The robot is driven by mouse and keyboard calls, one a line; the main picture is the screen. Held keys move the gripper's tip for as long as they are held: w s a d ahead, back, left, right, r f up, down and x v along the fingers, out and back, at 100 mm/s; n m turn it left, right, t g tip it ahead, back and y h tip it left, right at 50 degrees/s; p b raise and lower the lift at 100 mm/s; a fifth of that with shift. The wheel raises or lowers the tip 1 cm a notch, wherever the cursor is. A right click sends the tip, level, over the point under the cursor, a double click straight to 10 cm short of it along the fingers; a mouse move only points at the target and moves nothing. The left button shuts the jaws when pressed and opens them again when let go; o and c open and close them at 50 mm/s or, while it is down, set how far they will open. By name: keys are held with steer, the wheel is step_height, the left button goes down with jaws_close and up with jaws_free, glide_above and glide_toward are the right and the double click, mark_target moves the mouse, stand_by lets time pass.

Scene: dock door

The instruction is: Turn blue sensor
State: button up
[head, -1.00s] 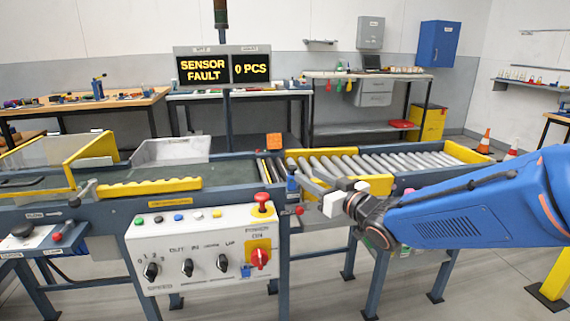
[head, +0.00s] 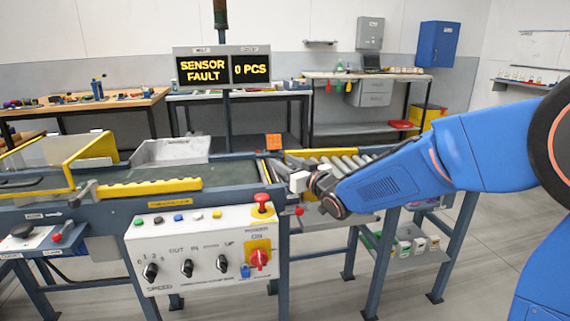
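The blue sensor is mostly hidden behind my gripper, at the near rail of the conveyor where the belt meets the rollers; its facing cannot be read. My gripper (head: 279,165) reaches in from the right over this rail, with its fingers pointing left. Whether the fingers touch the sensor, and whether they are apart, cannot be made out. An orange block (head: 273,141) stands on the far rail opposite. The display (head: 222,67) reads SENSOR FAULT and 0 PCS.
The control panel (head: 205,247) with knobs and a red mushroom button (head: 261,201) sits just left of and below my gripper. The belt (head: 223,172) is clear. Rollers (head: 345,163) run to the right behind my arm. A yellow guard (head: 90,160) stands at the left.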

steer(key=shift+c, duration=0.5)
jaws_close()
steer(key=c, duration=0.9)
jaws_free()
steer(key=c, duration=0.9)
jaws_free()
steer(key=shift+n+g+y, duration=0.3)
steer(key=shift+n+y, duration=0.1)
steer(key=c, duration=0.9)
jaws_free()
steer(key=shift+s+a+r+n+g+y, duration=0.1)
steer(key=shift+s+a+n+g+y, duration=0.1)
steer(key=shift+n+g+y, duration=0.5)
steer(key=c, duration=0.9)
jaws_free()
steer(key=shift+s+a+n+g+y, duration=0.15)
steer(key=shift+s+n+g+y, duration=0.05)
steer(key=shift+n+g+y, duration=0.55)
steer(key=shift+s+a+n+g+y, duration=0.15)
steer(key=shift+n+g+y, duration=0.35)
steer(key=shift+g, duration=0.45)
steer(key=c, duration=0.9)
jaws_free()
steer(key=c, duration=0.9)
jaws_free()
steer(key=shift+o, duration=0.5)
jaws_free()
